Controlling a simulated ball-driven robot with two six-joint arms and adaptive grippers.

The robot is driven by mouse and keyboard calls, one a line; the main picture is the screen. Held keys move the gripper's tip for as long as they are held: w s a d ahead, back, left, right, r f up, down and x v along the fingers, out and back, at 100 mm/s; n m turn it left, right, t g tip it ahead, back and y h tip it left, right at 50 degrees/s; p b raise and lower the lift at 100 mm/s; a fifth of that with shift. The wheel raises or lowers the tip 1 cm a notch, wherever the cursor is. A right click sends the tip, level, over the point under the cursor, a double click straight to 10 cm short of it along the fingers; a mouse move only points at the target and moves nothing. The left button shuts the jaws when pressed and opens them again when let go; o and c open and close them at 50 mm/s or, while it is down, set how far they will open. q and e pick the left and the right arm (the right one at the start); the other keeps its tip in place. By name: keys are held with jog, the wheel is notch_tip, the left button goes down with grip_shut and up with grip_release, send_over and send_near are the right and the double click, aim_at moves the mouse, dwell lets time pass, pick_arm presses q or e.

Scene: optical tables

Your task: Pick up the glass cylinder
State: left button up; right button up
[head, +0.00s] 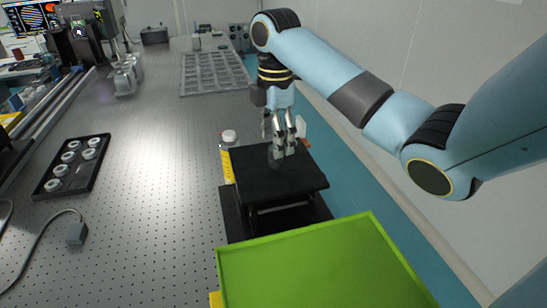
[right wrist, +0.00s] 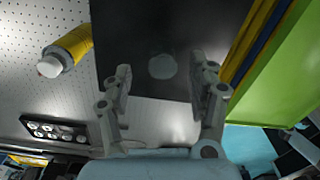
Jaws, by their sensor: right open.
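The glass cylinder (right wrist: 162,66) shows in the right wrist view as a pale, see-through round shape on the black top of a lab jack (right wrist: 125,25). In the head view the glass cylinder (head: 274,154) is faint and partly hidden by my fingers. My right gripper (head: 284,153) points down over the lab jack (head: 300,180). It is open, and in the right wrist view its two fingers (right wrist: 160,72) stand apart on either side of the cylinder, with a gap on each side. My left gripper is not in view.
A yellow bottle with a white cap (head: 229,137) stands close left of the lab jack. A green tray (head: 310,265) lies in front. A black rack of white round parts (head: 97,143) is at left. A grey gridded tray (head: 190,88) lies behind. The perforated table's middle is clear.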

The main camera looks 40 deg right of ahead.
jog(key=f, duration=0.2)
jog(key=f+p, duration=0.1)
jog(key=shift+s+f, duration=0.25)
jog(key=shift+s, duration=0.05)
jog(key=shift+w+f, duration=0.1)
jog(key=shift+f, duration=0.2)
jog(key=c, duration=0.8)
grip_shut()
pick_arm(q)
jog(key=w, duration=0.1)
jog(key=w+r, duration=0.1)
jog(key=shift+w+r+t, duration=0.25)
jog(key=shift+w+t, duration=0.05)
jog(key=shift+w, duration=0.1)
